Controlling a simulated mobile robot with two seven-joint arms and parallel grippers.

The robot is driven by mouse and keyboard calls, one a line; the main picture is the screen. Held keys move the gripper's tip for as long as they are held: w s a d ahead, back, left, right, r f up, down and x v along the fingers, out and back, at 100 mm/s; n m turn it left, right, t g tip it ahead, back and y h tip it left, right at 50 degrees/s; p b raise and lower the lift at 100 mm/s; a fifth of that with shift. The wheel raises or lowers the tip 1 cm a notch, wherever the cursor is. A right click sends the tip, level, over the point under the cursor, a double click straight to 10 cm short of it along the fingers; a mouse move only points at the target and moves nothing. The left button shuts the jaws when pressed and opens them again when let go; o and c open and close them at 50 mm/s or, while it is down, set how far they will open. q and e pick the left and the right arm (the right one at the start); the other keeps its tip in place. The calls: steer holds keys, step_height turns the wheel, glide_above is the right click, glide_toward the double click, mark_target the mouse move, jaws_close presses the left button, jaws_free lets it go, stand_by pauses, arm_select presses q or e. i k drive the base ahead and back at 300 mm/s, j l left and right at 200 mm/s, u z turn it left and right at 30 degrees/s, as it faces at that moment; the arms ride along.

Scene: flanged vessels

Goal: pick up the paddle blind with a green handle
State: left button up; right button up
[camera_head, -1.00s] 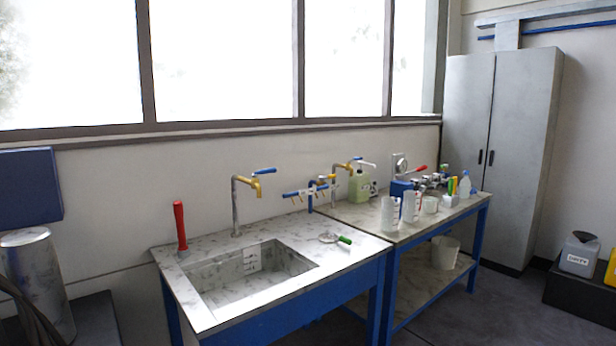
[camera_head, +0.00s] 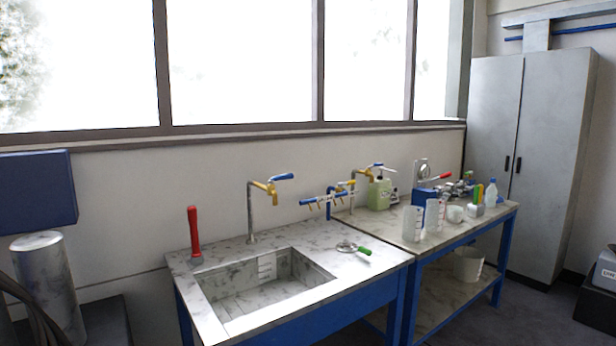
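The paddle blind (camera_head: 346,246) lies flat on the sink counter, to the right of the basin. It has a grey metal disc and a short green handle (camera_head: 364,251) pointing right and toward the front. Nothing covers it. Neither of my grippers shows in the head view.
The sink counter (camera_head: 390,257) has a recessed basin (camera_head: 268,283) at its middle and a red-handled tool (camera_head: 194,236) standing at its left. A brass tap (camera_head: 262,190) rises behind the basin. The adjoining bench (camera_head: 447,243) holds clear beakers (camera_head: 413,224), a green jug (camera_head: 379,194) and fittings.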

mark_target(346, 248)
steer(key=i+l+u, duration=0.1)
steer(key=i+l, duration=0.75)
steer(key=l, duration=0.15)
steer(key=i+l+u, duration=0.15)
steer(key=i+l, duration=0.3)
steer(key=i+l+u, duration=0.1)
steer(key=i+l, duration=0.3)
steer(key=l, duration=0.2)
